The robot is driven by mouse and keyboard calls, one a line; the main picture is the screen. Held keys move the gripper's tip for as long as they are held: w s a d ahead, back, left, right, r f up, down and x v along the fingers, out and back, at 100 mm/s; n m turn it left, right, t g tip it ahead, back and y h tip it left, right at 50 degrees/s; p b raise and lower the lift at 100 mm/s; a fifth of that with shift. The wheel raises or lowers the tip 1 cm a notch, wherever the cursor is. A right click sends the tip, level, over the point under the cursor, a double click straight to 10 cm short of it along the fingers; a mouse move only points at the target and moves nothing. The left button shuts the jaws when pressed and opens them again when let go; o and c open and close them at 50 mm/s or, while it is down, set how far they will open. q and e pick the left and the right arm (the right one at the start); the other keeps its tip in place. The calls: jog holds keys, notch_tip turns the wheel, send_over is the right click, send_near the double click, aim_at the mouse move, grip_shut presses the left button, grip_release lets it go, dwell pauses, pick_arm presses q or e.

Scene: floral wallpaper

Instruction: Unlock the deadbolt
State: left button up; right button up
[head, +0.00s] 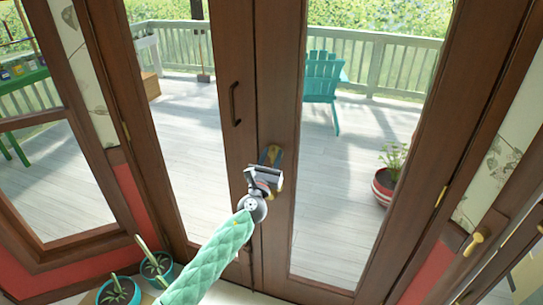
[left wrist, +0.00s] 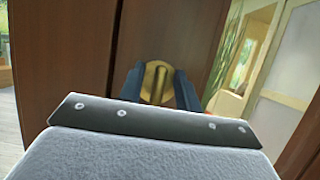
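The deadbolt (left wrist: 157,78) is a round brass plate with a raised thumb turn, which stands roughly upright in the left wrist view. It is on the brown wooden double door (head: 240,165), and in the head view my left gripper mostly covers it. My left gripper (head: 271,156) is at the door with its blue fingertips. In the left wrist view its two fingers (left wrist: 160,88) stand apart, one on each side of the thumb turn, with a gap showing. I cannot tell whether either finger touches the brass. My right gripper is not in view.
A dark pull handle (head: 235,104) is on the left door leaf above the deadbolt. Potted plants (head: 120,291) stand at the lower left. A brass lever (head: 478,241) is at the right. Beyond the glass are a deck and a teal chair (head: 322,78).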

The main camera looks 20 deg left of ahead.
pick_arm(q)
grip_shut()
